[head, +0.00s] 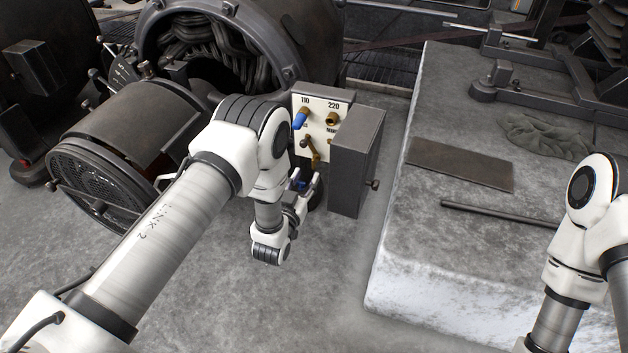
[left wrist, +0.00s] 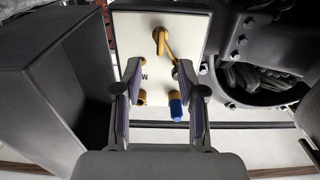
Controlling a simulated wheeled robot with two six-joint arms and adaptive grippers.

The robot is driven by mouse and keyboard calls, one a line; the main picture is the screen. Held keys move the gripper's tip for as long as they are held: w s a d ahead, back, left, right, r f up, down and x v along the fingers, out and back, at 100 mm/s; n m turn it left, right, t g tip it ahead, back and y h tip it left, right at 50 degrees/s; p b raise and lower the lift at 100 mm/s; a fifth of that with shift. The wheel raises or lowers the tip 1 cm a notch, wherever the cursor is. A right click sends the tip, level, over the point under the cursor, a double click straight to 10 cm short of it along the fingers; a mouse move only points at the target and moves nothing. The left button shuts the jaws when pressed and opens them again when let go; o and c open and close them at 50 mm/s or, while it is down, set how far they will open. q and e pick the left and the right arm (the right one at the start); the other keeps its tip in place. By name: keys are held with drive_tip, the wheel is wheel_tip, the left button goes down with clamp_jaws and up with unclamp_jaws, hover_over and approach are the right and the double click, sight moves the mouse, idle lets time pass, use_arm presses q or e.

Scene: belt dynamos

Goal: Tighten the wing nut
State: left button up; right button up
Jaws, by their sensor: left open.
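A pale panel (head: 299,151) marked 110 and 220 stands upright by the dark machine; it also shows upside down in the left wrist view (left wrist: 190,22). A brass piece that looks like the wing nut (left wrist: 160,38) sits near one end of the panel, at the foot of a slanting brass link. It shows small in the head view (head: 315,159). My left gripper (head: 303,186) is just in front of the panel's lower part. In the left wrist view its fingers (left wrist: 159,82) are open and empty, with the panel between and beyond them. My right gripper is out of view.
A blue-capped knob (head: 299,120) and a brass terminal (head: 332,118) project from the panel. An open dark cover (head: 357,165) stands close on its right. A stone slab (head: 400,265) carries a plate (head: 460,163), a rod (head: 500,214) and a cloth (head: 545,135).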

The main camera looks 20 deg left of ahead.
sight(313, 162)
use_arm(q)
drive_tip(key=w+b, duration=0.3)
drive_tip(key=w, duration=0.4)
drive_tip(key=shift+d, duration=0.15)
drive_tip(key=shift+w+r, duration=0.15)
clamp_jaws()
